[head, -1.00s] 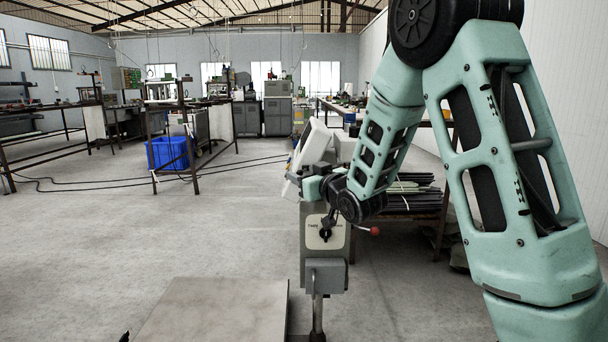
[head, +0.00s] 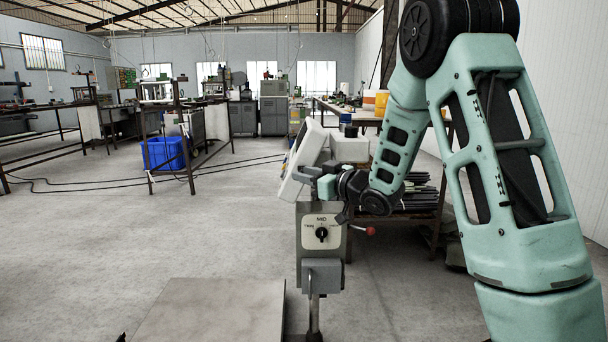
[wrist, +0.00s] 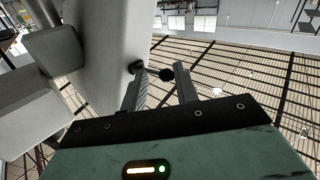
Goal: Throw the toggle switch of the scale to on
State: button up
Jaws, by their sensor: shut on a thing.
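The scale has a pale tilted head (head: 304,160) on a grey column (head: 312,270), with a flat platform (head: 210,310) at the floor. In the wrist view, the head's pale side (wrist: 110,50) fills the left. A toggle switch (wrist: 166,74) with a dark round tip stands out from that side, its dark base near my left finger. My gripper (wrist: 160,78) is shut on the toggle switch, its fingers on either side of the tip. In the head view, my gripper (head: 308,172) is beside the scale head and its fingertips are hard to make out.
A black selector knob (head: 321,233) is on the column's front panel, and a red-tipped lever (head: 370,231) sticks out at its right. A rack of dark rods (head: 410,195) stands behind my arm. A blue bin (head: 166,153) is at the left. The floor left of the scale is open.

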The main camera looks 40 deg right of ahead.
jog(key=shift+d+r+n+g+y+p, duration=0.1)
jog(key=shift+d+n+g+y+p, duration=0.3)
jog(key=shift+n+g+y+p, duration=0.9)
jog(key=shift+d+n+g+y+p, duration=0.45)
jog(key=shift+n+y, duration=0.5)
jog(key=shift+y, duration=0.75)
jog(key=shift+d+r+n+g+y+p, duration=0.1)
jog(key=shift+d+n+g+y+p, duration=0.2)
jog(key=shift+n+g+y+p, duration=1)
jog(key=shift+f+t+y+b, duration=0.1)
jog(key=shift+t+y+b, duration=0.2)
jog(key=shift+b, duration=0.2)
jog(key=o, duration=1)
jog(key=shift+c, duration=0.2)
jog(key=shift+d, duration=0.1)
jog(key=p+v, duration=0.1)
jog(key=v, duration=1.6)
jog(key=shift+s, duration=0.15)
